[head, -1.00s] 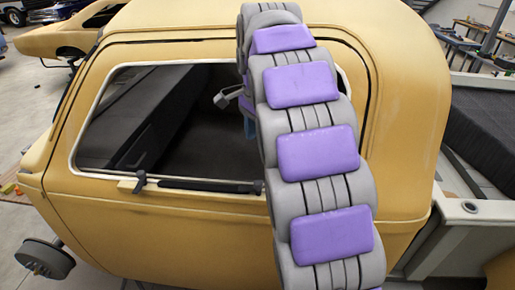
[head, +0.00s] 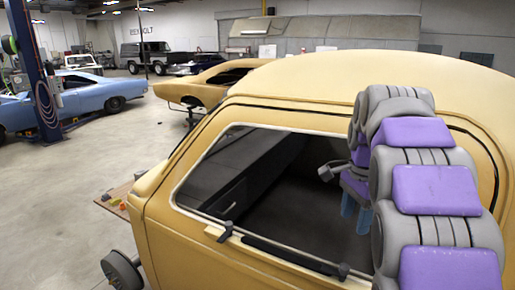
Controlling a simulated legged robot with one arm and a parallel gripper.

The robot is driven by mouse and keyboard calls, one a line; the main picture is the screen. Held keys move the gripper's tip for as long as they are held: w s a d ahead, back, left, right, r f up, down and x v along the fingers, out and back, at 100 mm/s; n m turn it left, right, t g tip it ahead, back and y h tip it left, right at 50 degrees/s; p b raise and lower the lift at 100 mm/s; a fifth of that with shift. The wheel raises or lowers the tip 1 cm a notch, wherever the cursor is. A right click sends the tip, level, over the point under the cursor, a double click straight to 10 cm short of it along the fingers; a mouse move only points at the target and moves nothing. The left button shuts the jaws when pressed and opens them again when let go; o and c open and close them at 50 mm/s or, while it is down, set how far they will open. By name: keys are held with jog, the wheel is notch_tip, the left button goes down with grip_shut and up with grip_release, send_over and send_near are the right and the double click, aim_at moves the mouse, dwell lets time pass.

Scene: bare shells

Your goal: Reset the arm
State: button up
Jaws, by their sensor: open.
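My arm (head: 436,190), grey with purple pads, rises at the right of the head view and curls over at its top. My gripper (head: 355,222) hangs below the curl with two blue fingers pointing down, apart and with nothing seen between them. It shows in front of the dark window opening (head: 290,190) of a yellow car shell (head: 200,245). I cannot tell whether it is inside or outside the opening. A small grey part (head: 331,170) juts out left of the gripper.
The yellow shell fills the lower right, close to my arm. A low board with small items (head: 115,198) lies beyond its front. Another yellow shell (head: 207,88), a blue car (head: 75,98) and a blue lift post (head: 32,65) stand farther back. Grey floor (head: 70,190) is open at left.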

jog(key=s+a+f+n+b, duration=0.4)
jog(key=s+f+n, duration=0.1)
jog(key=s+f, duration=0.4)
jog(key=s+a+f+n+g+b, duration=0.1)
jog(key=s+a+f+n+b, duration=0.3)
jog(key=s+f, duration=0.6)
jog(key=s+a+f+n+b, duration=0.4)
jog(key=s+f+n, duration=0.3)
jog(key=s+f, duration=0.3)
jog(key=s+a, duration=0.1)
jog(key=s, duration=0.1)
jog(key=shift+s+a+f+g+b, duration=0.25)
jog(key=shift+s+a+g+b, duration=0.05)
jog(key=shift+s+a+b, duration=0.1)
jog(key=shift+w+r, duration=0.1)
